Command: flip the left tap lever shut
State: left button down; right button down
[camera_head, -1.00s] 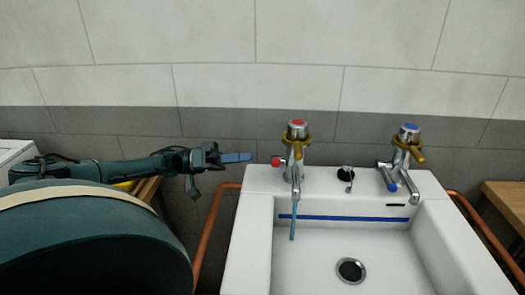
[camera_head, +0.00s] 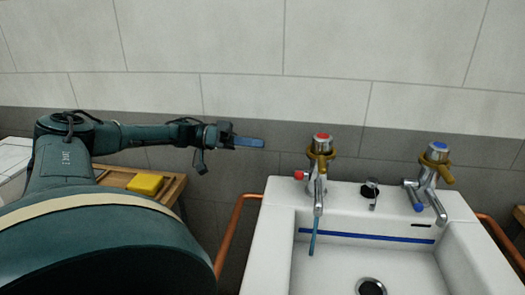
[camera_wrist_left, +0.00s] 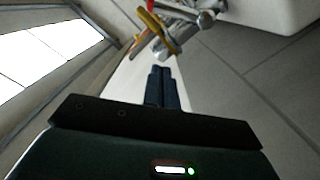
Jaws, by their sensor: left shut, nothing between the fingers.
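The left tap (camera_head: 319,165) is chrome with a red top and a brass-coloured lever (camera_head: 321,153); it stands at the sink's back left. A bluish stream (camera_head: 312,237) hangs from its spout into the basin. My left gripper (camera_head: 263,143) is shut and empty, left of the tap and about level with its lever, with a gap between them. In the left wrist view the shut fingers (camera_wrist_left: 160,70) point towards the yellow lever (camera_wrist_left: 160,32), which is ahead and not visibly touched. My right gripper is out of view.
The white sink (camera_head: 277,240) has a right tap with a blue top (camera_head: 431,178) and a small black-and-chrome fitting (camera_head: 370,192) between the taps. Copper pipes (camera_head: 231,235) flank it. A yellow block (camera_head: 145,184) lies on a wooden table at left. A tiled wall stands behind.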

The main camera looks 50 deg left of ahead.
aim_at(301, 175)
pick_arm(q)
jog(key=x, duration=0.5)
jog(key=f+x, duration=0.1)
jog(key=x, duration=0.2)
jog(key=shift+s+d, duration=0.1)
jog(key=shift+d, duration=0.35)
jog(key=shift+s+d+f, duration=0.2)
jog(key=shift+d+f, duration=0.1)
jog(key=shift+f, duration=0.25)
jog(key=shift+s+d+f, duration=0.2)
jog(key=shift+d+f, duration=0.15)
jog(key=shift+f, duration=0.2)
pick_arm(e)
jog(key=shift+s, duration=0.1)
